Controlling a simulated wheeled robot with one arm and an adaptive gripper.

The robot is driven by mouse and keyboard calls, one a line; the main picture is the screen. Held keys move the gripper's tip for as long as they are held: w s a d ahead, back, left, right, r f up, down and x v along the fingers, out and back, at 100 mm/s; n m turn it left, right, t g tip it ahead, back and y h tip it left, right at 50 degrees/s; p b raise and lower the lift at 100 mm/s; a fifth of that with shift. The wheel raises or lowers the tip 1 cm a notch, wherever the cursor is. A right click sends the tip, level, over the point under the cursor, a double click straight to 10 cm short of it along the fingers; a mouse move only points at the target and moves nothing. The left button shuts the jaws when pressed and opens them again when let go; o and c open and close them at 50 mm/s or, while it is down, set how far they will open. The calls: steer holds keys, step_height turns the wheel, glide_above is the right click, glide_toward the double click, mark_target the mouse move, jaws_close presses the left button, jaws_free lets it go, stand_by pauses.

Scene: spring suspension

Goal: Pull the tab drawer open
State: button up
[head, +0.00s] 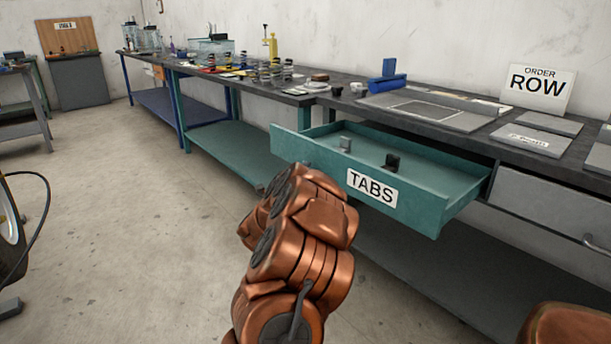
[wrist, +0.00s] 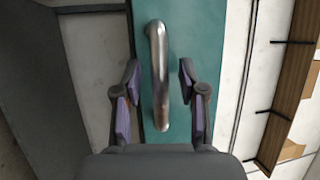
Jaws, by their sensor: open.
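The teal tab drawer (head: 405,205) stands pulled out from under the dark workbench, with a white "TABS" label on its front. In the wrist view the drawer's teal front (wrist: 205,50) carries a silver bar handle (wrist: 158,75). My gripper (wrist: 158,75) is open, with one finger on each side of the handle and a visible gap on both sides. In the head view my copper arm hides the gripper and the handle.
The bench top (head: 350,103) holds a grey plate (head: 425,110), a blue block (head: 387,83) and an "ORDER ROW" sign (head: 538,87). A closed grey drawer (head: 555,208) is to the right. A wheel (head: 10,225) stands at the left edge. Floor (head: 140,200) left of my arm is clear.

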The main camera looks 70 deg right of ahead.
steer(key=a+f, duration=0.2)
steer(key=a, duration=0.9)
steer(key=shift+w+a, duration=0.35)
steer(key=shift+a, duration=0.05)
stand_by(0.5)
